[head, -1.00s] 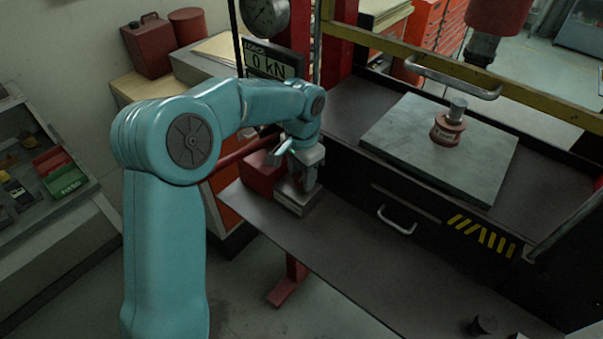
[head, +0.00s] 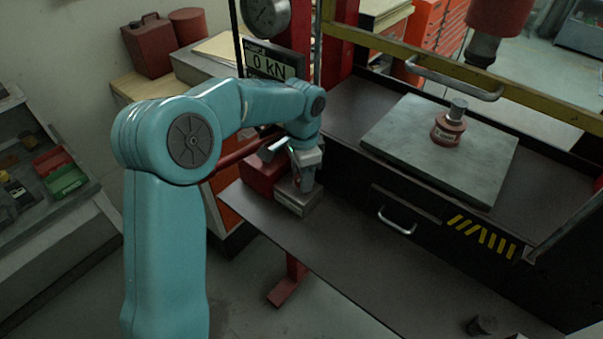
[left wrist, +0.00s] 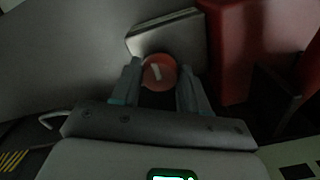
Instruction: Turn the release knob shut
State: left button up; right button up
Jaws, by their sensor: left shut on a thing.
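The release knob (left wrist: 158,72) is a round orange-red knob with a pale mark on its top, seen in the left wrist view. My left gripper (left wrist: 158,88) has one finger on each side of the knob and is shut on it. In the head view my left gripper (head: 305,178) points down over a grey block (head: 297,202) beside a red housing (head: 262,175), and it mostly hides the knob. The pale mark is slightly tilted in the wrist view. My right gripper is not in view.
A display reading 0 kN (head: 272,65) and a round gauge (head: 265,14) stand behind my arm. A red part (head: 448,128) sits on a grey plate (head: 415,155) to the right. The dark shelf (head: 350,245) right of the block is mostly clear.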

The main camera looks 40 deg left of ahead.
pick_arm(q)
jog(key=shift+w+d, duration=0.1)
jog(key=o, duration=1)
jog(key=shift+o, duration=0.3)
jog(key=shift+w+f, duration=0.1)
jog(key=shift+w, duration=0.1)
jog(key=shift+s, duration=0.2)
jog(key=shift+r, duration=0.55)
notch_tip(320, 180, up, 15)
jog(key=shift+r, duration=0.15)
jog(key=shift+w, duration=0.2)
jog(key=shift+s, duration=0.3)
